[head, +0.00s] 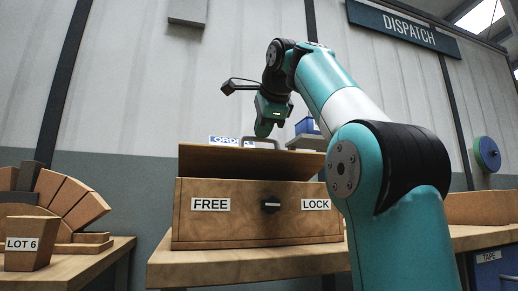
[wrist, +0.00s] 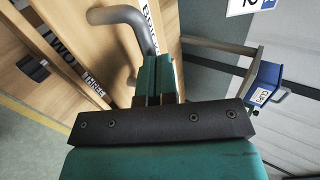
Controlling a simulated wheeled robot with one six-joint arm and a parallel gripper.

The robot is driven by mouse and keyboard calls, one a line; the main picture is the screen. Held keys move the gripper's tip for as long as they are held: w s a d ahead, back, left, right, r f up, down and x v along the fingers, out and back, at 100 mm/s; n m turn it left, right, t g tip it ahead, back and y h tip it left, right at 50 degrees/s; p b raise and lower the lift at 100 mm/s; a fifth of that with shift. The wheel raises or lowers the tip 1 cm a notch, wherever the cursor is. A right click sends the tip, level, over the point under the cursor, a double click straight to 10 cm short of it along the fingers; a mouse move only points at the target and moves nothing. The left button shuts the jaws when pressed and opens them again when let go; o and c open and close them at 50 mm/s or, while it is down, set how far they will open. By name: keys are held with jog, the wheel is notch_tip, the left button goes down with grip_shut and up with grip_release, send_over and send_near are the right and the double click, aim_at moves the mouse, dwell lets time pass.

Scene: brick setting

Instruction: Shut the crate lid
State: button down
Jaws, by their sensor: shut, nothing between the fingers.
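The wooden crate (head: 245,235) stands on a table, with FREE at the left of its front and LOCK at the right. A dark knob (head: 270,204) sits between them; I cannot tell which label it points at. The lid (head: 225,162) looks partly raised, tilted above the front wall. Its grey handle (head: 262,140) shows above the lid's edge and also in the wrist view (wrist: 125,17). My gripper (head: 264,128) is shut and empty, pointing down near the handle. In the wrist view my fingertips (wrist: 155,65) are beside the handle; contact is unclear.
A blue bin (wrist: 263,90) on a small shelf is beyond the crate. The table's front strip (head: 225,268) is bare.

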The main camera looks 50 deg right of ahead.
aim_at(266, 151)
jog(key=shift+t+h, duration=0.6)
jog(key=shift+t, duration=0.2)
jog(key=shift+s+a+f+b, duration=0.1)
jog(key=shift+s+f+b, duration=0.15)
jog(key=shift+f+b, duration=0.5)
jog(key=shift+s+a+f+b, duration=0.1)
jog(key=shift+s+f+b, duration=0.1)
jog(key=shift+f+b, duration=0.5)
jog(key=shift+s+a+f+b, duration=0.1)
jog(key=shift+s+f+b, duration=0.25)
jog(key=shift+b, duration=0.7)
jog(key=shift+w+a+f+b, duration=0.1)
jog(key=shift+f+b, duration=0.15)
jog(key=shift+b, duration=0.05)
jog(key=f+b, duration=0.1)
jog(key=b, duration=0.2)
jog(key=shift+s+a+f, duration=0.15)
jog(key=shift+s+f, duration=0.2)
jog(key=shift+s+r, duration=0.1)
jog(key=r+p+v, duration=0.2)
jog(key=p+v, duration=0.4)
jog(key=v, duration=0.6)
jog(key=shift+p, duration=0.4)
jog(key=shift+r, duration=0.1)
